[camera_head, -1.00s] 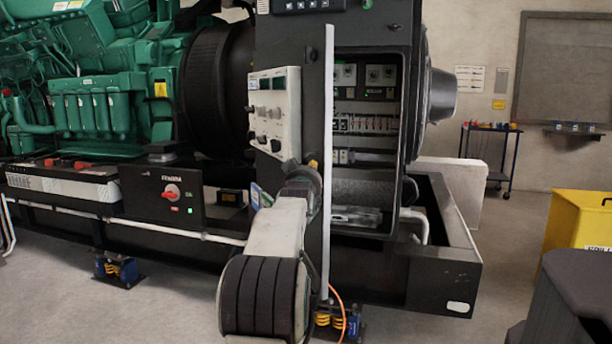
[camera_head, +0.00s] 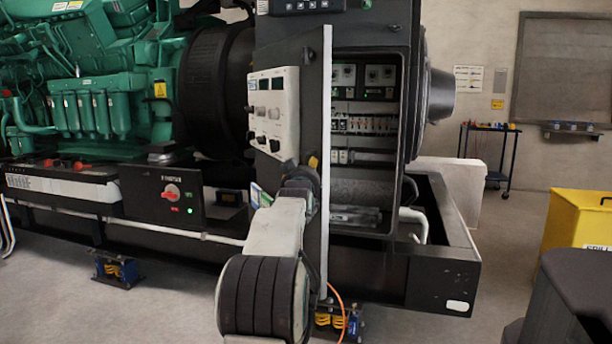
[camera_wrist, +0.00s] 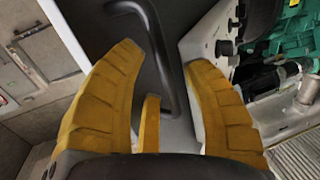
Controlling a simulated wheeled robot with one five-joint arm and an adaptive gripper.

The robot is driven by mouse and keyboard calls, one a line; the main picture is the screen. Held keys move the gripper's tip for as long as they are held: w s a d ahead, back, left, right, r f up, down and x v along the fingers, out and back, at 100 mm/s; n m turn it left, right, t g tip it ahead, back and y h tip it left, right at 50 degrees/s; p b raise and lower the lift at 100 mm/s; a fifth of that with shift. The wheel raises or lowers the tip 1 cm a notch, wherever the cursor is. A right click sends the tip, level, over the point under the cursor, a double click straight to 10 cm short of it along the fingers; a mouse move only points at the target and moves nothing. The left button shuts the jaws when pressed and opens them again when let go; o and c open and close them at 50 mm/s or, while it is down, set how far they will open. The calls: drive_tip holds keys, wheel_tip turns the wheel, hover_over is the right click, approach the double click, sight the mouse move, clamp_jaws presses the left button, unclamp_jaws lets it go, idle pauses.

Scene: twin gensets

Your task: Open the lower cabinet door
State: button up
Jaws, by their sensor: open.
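The cabinet door (camera_head: 314,110) stands swung wide open toward me in the head view, its pale edge (camera_head: 326,160) seen nearly edge-on. The lower cabinet (camera_head: 398,110) shows its inside to the right of the door. In the wrist view the door's dark face (camera_wrist: 95,35) carries a dark curved bar handle (camera_wrist: 172,80). My gripper (camera_wrist: 160,62) is open, with yellow fingers on either side of the handle in the picture; I cannot tell whether they touch it. In the head view my gripper (camera_head: 313,163) is mostly hidden behind my wrist, left of the door edge.
The green engine (camera_head: 95,80) and black base rail (camera_head: 445,270) border the area. A yellow bin (camera_head: 578,230) stands at right, with a tool cart (camera_head: 490,150) behind. Floor between rail and bin is clear.

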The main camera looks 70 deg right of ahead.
drive_tip(key=shift+a, duration=0.1)
drive_tip(key=v, duration=1.1)
drive_tip(key=shift+s+a, duration=0.2)
drive_tip(key=shift+a, duration=0.2)
